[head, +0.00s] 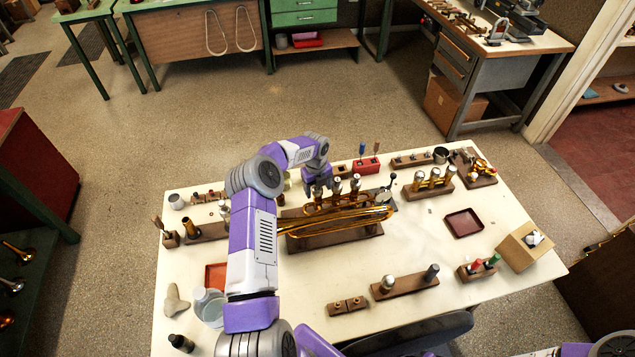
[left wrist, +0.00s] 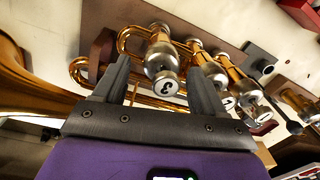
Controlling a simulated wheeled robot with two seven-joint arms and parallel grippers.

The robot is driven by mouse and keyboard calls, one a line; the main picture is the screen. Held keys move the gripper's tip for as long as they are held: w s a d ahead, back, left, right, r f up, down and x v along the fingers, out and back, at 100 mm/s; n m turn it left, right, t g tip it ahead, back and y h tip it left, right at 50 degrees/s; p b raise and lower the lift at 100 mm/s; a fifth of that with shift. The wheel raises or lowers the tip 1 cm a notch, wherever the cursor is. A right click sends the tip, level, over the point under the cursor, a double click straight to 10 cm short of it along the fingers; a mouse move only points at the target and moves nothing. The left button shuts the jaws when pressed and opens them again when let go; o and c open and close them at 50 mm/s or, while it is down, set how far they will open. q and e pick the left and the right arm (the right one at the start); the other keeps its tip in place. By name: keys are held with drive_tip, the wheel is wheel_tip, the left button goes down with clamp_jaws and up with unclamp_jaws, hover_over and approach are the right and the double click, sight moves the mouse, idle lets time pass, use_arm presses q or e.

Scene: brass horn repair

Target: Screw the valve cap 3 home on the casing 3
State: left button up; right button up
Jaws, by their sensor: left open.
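The brass horn (head: 345,217) lies on a wooden stand in the middle of the bench. Its valves stand up in a row along its far side. In the left wrist view, the silver valve cap 3 (left wrist: 167,84), with a white disc marked 3, is between my left gripper's fingers. Silver-and-brass casing 3 (left wrist: 160,57) is directly behind it, in line with it. Whether the cap sits fully down on the casing cannot be told. My left gripper (left wrist: 157,68) is open, with a finger on either side, apart from the cap. In the head view it (head: 318,190) is over the valve row's left end. My right gripper is not in view.
The other two valves (left wrist: 213,75) stand close beside valve 3. A red block with screwdrivers (head: 367,165) is behind the horn. A rack of brass valves (head: 430,181) and a dark red tray (head: 464,222) are to the right.

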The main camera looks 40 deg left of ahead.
use_arm(q)
drive_tip(key=shift+f, duration=0.1)
drive_tip(key=c, duration=1.1)
drive_tip(key=shift+g+b, duration=0.3)
drive_tip(key=shift+b, duration=0.05)
drive_tip(key=shift+c, duration=0.2)
drive_tip(key=shift+w+b, duration=0.1)
drive_tip(key=shift+b, duration=0.4)
idle(0.4)
drive_tip(key=o, duration=1.1)
drive_tip(key=shift+r, duration=3.9)
